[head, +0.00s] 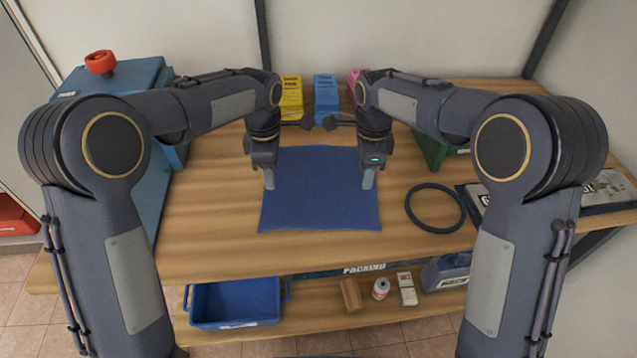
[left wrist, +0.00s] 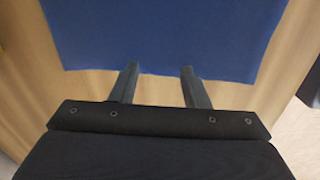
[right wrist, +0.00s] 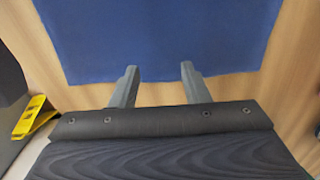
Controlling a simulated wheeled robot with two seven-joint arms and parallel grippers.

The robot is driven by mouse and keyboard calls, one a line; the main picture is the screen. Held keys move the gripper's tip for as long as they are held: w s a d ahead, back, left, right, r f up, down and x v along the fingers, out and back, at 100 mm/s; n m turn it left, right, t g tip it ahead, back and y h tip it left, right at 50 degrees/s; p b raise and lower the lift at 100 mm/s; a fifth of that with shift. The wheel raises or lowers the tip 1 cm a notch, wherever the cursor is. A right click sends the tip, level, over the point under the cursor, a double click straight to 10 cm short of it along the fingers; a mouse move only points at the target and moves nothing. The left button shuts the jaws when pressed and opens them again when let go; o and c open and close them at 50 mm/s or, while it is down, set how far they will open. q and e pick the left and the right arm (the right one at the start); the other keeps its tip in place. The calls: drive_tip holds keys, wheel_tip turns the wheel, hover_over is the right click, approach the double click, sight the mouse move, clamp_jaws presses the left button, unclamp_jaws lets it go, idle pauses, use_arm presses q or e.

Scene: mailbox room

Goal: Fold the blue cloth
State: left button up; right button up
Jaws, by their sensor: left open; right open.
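The blue cloth (head: 318,195) lies flat and spread out on the wooden table, roughly square. My left gripper (head: 269,180) is over the cloth's left edge, pointing down. My right gripper (head: 367,180) is over its right edge. In the left wrist view the left fingers (left wrist: 159,84) are apart, with the cloth's edge (left wrist: 160,40) just beyond their tips and nothing between them. In the right wrist view the right fingers (right wrist: 157,84) are also apart and empty at the edge of the cloth (right wrist: 160,35).
Yellow (head: 291,97), blue (head: 326,98) and pink boxes stand behind the cloth. A blue case (head: 140,75) stands at left. A blue bin (head: 236,302) sits on the lower shelf.

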use_arm(q)
drive_tip(key=shift+f, duration=0.7)
use_arm(e)
drive_tip(key=shift+f, duration=0.7)
use_arm(q)
drive_tip(key=shift+f, duration=0.25)
use_arm(e)
drive_tip(key=shift+f, duration=0.25)
use_arm(q)
drive_tip(key=shift+s+r, duration=0.1)
drive_tip(key=shift+c, duration=0.4)
use_arm(e)
drive_tip(key=shift+s+r, duration=0.1)
drive_tip(key=shift+r, duration=0.05)
drive_tip(key=shift+c, duration=0.4)
use_arm(q)
clamp_jaws()
use_arm(e)
clamp_jaws()
use_arm(q)
drive_tip(key=shift+r, duration=0.1)
